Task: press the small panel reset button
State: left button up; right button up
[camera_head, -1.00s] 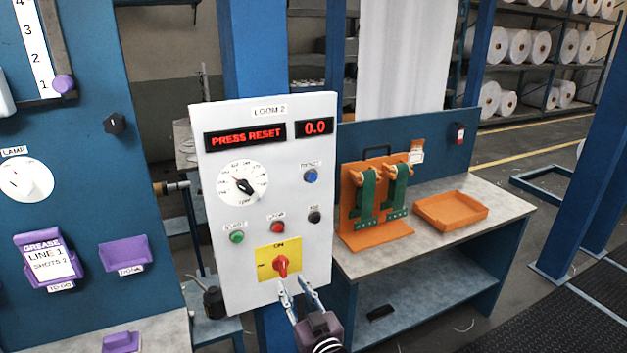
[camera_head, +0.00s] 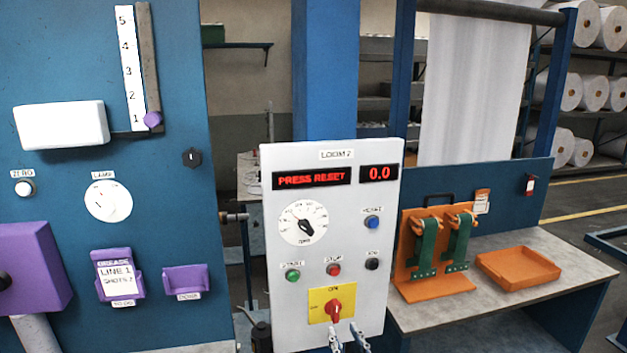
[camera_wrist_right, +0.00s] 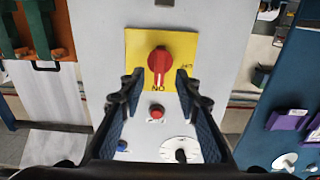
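The white loom panel (camera_head: 272,260) stands upright, its display (camera_head: 312,179) reading "PRESS RESET" beside a 0.0 readout. The small blue button (camera_head: 372,222) under a small label, apparently "RESET", is at the panel's right; it also shows in the right wrist view (camera_wrist_right: 122,146). My right gripper (camera_head: 347,335) is at the panel's lower edge, just below the red rotary switch (camera_head: 334,308). In the right wrist view its fingers (camera_wrist_right: 158,85) are apart and empty, framing that switch; contact cannot be told. My left gripper is not in view.
Green (camera_head: 292,275), red (camera_head: 333,269) and black (camera_head: 371,263) buttons and a dial (camera_head: 304,223) share the panel. A bench with an orange stand (camera_head: 436,288) and orange tray (camera_head: 518,265) is at right. A blue board (camera_head: 110,215) with purple holders is at left.

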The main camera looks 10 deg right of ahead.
grip_shut()
dwell(1.4)
